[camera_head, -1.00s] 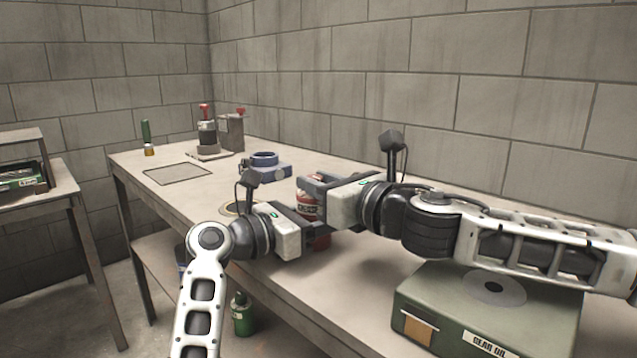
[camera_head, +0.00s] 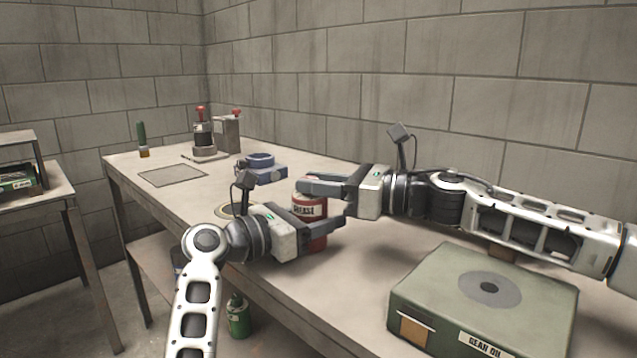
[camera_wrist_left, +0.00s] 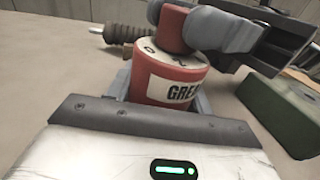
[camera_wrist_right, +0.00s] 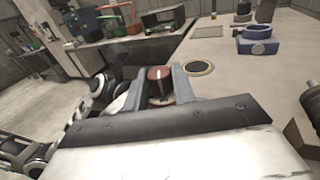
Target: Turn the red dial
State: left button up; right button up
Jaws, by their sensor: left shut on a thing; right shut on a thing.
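The red grease can (camera_head: 315,242) stands upright on the workbench, with a white label. In the left wrist view the can (camera_wrist_left: 150,85) has a pale top with dark marks, and the red dial (camera_wrist_left: 172,30) sits on it. My left gripper (camera_head: 322,226) is shut around the can's body, one finger on each side. In the right wrist view the dial (camera_wrist_right: 159,74) shows a pale line between the two fingers.
A green gear oil box (camera_head: 485,295) stands on the bench front right. A blue fixture (camera_head: 262,168) and a flat ring (camera_head: 230,211) lie behind and left of the can. Red-topped devices (camera_head: 204,135) stand at the far end. A spring-like part (camera_wrist_left: 125,30) is near the can.

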pick_arm(q)
jog(key=shift+f, duration=0.1)
pick_arm(e)
jog(key=o, duration=1)
jog(key=v, duration=1.2)
pick_arm(q)
jog(key=o, duration=1.1)
jog(key=shift+o, duration=0.2)
